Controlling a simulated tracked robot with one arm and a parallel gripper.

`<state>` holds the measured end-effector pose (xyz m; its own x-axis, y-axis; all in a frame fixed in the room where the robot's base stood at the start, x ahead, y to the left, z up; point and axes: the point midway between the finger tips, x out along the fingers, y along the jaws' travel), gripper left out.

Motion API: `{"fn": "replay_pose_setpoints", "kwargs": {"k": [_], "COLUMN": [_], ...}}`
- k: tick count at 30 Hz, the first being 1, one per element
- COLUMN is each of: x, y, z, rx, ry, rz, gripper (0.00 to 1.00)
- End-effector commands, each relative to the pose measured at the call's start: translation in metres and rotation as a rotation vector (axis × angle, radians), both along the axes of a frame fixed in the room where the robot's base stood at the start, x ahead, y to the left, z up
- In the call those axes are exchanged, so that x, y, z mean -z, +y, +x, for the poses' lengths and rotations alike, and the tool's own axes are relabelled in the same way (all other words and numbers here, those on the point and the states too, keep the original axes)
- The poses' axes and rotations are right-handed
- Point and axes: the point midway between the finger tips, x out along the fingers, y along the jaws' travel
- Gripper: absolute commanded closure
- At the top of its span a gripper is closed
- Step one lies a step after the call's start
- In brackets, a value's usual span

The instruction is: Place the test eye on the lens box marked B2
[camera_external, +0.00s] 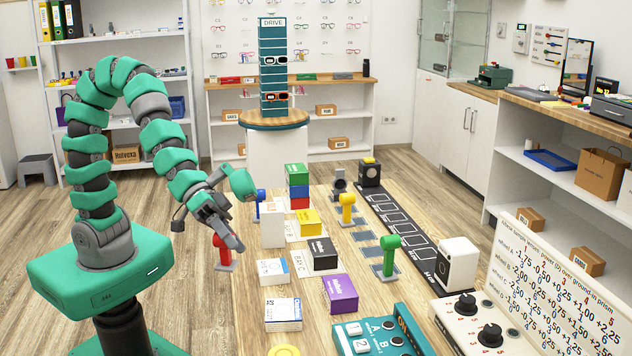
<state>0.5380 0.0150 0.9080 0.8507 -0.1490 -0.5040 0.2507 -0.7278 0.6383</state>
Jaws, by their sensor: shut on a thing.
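My gripper (230,238) is at the left side of the wooden table, shut on a red test eye (222,256) with a small grey base. The red eye hangs at or just beyond the table's left edge. Other eyes stand on the table: a blue one (259,205), a yellow one (347,209) and a green one (389,256). Lens boxes include a black one (322,254), a purple one (341,294), a yellow one (308,223), and white ones (273,272), (283,314). I cannot read a B2 mark on any box.
A stack of green, blue and red boxes (298,175) stands at the back. A black marked strip (400,225) runs along the right. A teal panel (375,338) and a white console with dials (480,325) are in front. A text board (555,285) stands right.

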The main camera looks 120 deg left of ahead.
Motion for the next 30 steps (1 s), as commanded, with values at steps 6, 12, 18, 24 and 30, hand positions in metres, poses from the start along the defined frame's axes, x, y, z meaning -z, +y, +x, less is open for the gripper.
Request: {"fn": "replay_pose_setpoints", "kwargs": {"k": [6,12,18,24,30], "x": [-0.003,0.0,0.001,0.008,0.012], "y": [0.0,0.0,0.001,0.001,0.002], "z": [0.018,0.03,0.039,0.069,0.103], "rx": [0.002,0.002,0.001,0.002,0.001], "ry": [0.005,0.007,0.004,0.001,0.0], "rz": [-0.001,-0.001,0.0,0.0,0.001], "gripper": [1.0,1.0,1.0,1.0,1.0]}}
